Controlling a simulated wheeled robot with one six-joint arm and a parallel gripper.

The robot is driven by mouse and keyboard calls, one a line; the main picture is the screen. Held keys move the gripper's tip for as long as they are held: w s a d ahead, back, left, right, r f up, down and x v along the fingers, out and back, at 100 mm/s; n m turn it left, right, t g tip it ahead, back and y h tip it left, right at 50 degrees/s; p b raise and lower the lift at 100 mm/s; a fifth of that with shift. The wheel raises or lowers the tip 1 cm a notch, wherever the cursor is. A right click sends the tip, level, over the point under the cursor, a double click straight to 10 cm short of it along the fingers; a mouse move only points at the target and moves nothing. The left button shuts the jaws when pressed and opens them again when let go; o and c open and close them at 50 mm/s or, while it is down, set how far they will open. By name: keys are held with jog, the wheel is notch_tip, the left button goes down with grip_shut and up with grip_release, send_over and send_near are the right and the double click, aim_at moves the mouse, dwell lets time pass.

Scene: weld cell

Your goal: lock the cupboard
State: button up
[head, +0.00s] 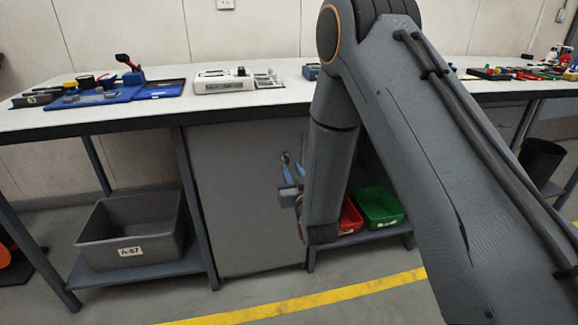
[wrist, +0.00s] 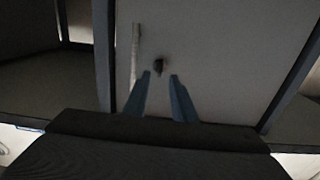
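The grey cupboard (head: 235,190) stands under the white workbench, and its door looks closed. In the wrist view the cupboard door (wrist: 220,50) fills the middle, with a long pale upright handle (wrist: 136,55) and a small dark lock or key (wrist: 158,66) to the right of it. My gripper (head: 290,160) is in front of the door's right part in the head view. In the wrist view its two blue fingers (wrist: 161,76) are apart, with the dark lock just beyond and between their tips. Nothing shows between the fingers.
The workbench (head: 130,115) carries blue trays, a white device and small tools. A grey bin (head: 130,235) sits on the lower shelf at left. Red (head: 350,218) and green (head: 380,205) bins sit right of the cupboard. The floor in front is clear, with a yellow line (head: 300,300).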

aim_at(288, 162)
jog(key=x, duration=0.5)
grip_shut()
